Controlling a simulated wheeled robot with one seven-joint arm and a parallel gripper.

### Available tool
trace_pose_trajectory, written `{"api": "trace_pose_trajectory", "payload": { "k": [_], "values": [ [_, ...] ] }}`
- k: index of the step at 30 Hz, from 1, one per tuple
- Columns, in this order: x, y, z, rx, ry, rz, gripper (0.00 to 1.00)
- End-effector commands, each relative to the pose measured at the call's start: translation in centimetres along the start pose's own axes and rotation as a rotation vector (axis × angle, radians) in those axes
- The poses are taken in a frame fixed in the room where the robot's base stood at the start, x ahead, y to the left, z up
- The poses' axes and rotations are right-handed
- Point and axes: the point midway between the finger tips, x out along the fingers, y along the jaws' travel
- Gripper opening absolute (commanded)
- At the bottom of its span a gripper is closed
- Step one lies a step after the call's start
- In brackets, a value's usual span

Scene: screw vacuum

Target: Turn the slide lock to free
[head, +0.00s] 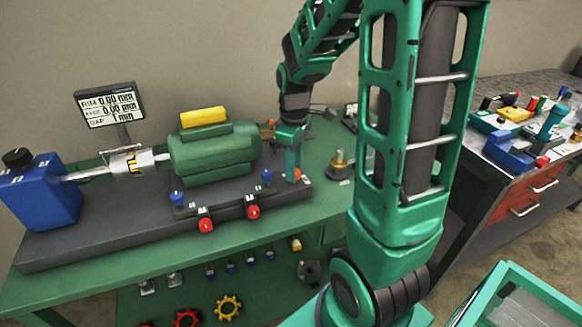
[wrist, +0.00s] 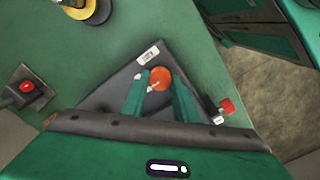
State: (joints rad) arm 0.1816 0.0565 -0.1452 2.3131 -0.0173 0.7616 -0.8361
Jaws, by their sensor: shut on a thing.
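An orange round knob (wrist: 161,76), which I take to be the slide lock, sits at the right end of the dark machine bed (head: 110,235). A small white pointer shows beside it, and a white label (wrist: 148,54) too small to read lies just beyond it. My gripper (wrist: 160,84) has its two green fingers on either side of the knob, shut on it. In the head view my gripper (head: 292,168) points down at the bed's right end, and only a bit of orange shows by its fingertips.
A green motor (head: 212,155) with a yellow top stands on the bed, left of my gripper. Red knobs (head: 252,212) and blue knobs line its front. A brass-coloured round part (head: 340,165) stands to the right. A second bench (head: 515,150) with tools is farther right.

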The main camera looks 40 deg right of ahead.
Motion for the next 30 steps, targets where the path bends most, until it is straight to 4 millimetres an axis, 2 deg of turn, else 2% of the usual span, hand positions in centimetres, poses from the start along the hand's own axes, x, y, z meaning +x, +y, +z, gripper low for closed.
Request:
{"api": "trace_pose_trajectory", "payload": {
  "k": [1,2,4,13,17,30],
  "values": [
    [-0.2,0.2,-0.3,-0.003,0.008,0.007,0.05],
    [-0.2,0.2,-0.3,-0.002,0.008,0.007,0.29],
    [-0.2,0.2,-0.3,-0.002,0.007,0.007,0.46],
    [-0.1,0.1,-0.1,0.000,0.003,0.003,0.46],
    [-1.0,0.1,-0.2,0.000,0.005,0.005,0.46],
    [-8.5,0.1,-0.2,-0.001,0.005,0.005,0.46]
  ]
}}
